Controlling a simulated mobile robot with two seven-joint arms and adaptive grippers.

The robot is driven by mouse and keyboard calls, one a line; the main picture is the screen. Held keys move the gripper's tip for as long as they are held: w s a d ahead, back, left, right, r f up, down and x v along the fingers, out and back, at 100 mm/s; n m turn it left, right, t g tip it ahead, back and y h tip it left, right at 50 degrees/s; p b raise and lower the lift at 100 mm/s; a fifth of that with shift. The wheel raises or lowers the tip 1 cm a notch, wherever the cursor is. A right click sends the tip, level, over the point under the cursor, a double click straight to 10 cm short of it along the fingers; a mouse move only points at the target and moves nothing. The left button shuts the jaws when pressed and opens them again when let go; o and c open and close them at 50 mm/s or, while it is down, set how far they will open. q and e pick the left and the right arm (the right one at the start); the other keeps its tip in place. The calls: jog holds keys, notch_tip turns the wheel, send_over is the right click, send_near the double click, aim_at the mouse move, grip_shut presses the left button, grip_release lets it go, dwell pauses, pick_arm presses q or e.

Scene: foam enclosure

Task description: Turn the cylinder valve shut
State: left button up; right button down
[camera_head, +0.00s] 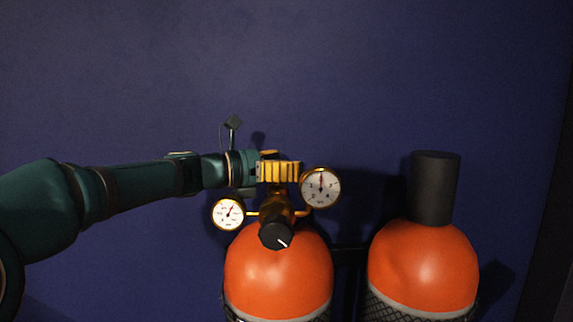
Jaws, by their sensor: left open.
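The cylinder valve is a brass, ribbed knob (279,172) on top of the left orange cylinder (278,272). My left arm reaches in from the left, and my left gripper (260,171) is at the knob's left side. The gripper is open, and the knob's left end is partly hidden by it. I cannot tell whether the fingers touch the knob. My right gripper is not in view.
A white-faced gauge (228,214) sits left of the valve and another gauge (320,188) right of it. A black knob (276,234) faces me below. A second orange cylinder (422,268) with a black cap (435,188) stands at right. A blue wall is behind.

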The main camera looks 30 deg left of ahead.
pick_arm(q)
jog(key=shift+w, duration=0.1)
jog(key=c, duration=1.4)
